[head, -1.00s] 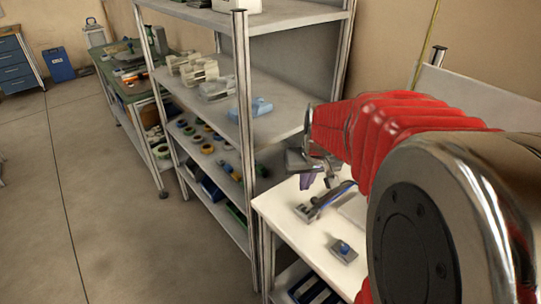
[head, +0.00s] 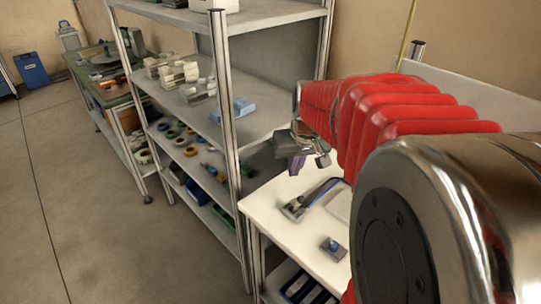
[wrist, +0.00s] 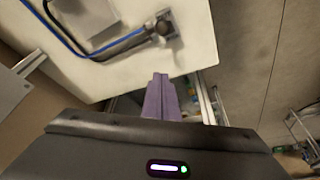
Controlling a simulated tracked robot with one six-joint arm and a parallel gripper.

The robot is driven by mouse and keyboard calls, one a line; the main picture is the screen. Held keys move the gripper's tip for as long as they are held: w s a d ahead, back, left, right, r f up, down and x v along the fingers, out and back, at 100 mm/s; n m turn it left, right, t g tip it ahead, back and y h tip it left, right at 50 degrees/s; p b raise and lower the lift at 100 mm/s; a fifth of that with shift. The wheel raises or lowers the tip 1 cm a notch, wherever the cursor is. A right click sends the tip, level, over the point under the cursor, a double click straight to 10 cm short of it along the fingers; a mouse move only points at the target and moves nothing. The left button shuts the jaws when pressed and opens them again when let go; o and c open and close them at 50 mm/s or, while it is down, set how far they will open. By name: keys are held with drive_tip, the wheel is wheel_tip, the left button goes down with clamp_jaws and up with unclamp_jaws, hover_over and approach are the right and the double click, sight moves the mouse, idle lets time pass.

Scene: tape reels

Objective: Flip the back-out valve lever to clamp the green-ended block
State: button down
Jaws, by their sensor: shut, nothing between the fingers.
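My gripper (head: 297,168) has purple fingers and hangs above the back left part of a white table (head: 280,222). In the wrist view my gripper (wrist: 160,82) has its fingertips together, with nothing between them, just off the table's edge. A metal fixture (head: 296,209) with a dark bar and a blue hose lies on the table below and in front of my gripper; it also shows in the wrist view (wrist: 166,27), apart from my fingers. A small grey plate with a blue knob (head: 334,245) lies nearer. I cannot make out the valve lever or any green-ended block.
A tall metal shelf unit (head: 222,130) stands left of the table, with pale blocks, a blue part (head: 233,109) and tape reels on it. A green workbench (head: 100,80) stands farther back. Open floor (head: 90,220) lies at the left. My red-sleeved arm hides the table's right side.

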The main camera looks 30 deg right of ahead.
drive_tip(key=s+r, duration=0.4)
drive_tip(key=s, duration=0.1)
drive_tip(key=shift+s+r, duration=0.15)
drive_tip(key=shift+r, duration=0.15)
drive_tip(key=s+a+n+t, duration=0.1)
drive_tip(key=s+a+n, duration=0.1)
drive_tip(key=a, duration=0.8)
drive_tip(key=s+a+f+n+y, duration=0.1)
drive_tip(key=s+a, duration=0.4)
drive_tip(key=a, duration=0.5)
drive_tip(key=shift+s+a+f+n+t, duration=0.3)
drive_tip(key=shift+n+t, duration=0.1)
drive_tip(key=shift+n, duration=0.1)
drive_tip(key=shift+d, duration=0.1)
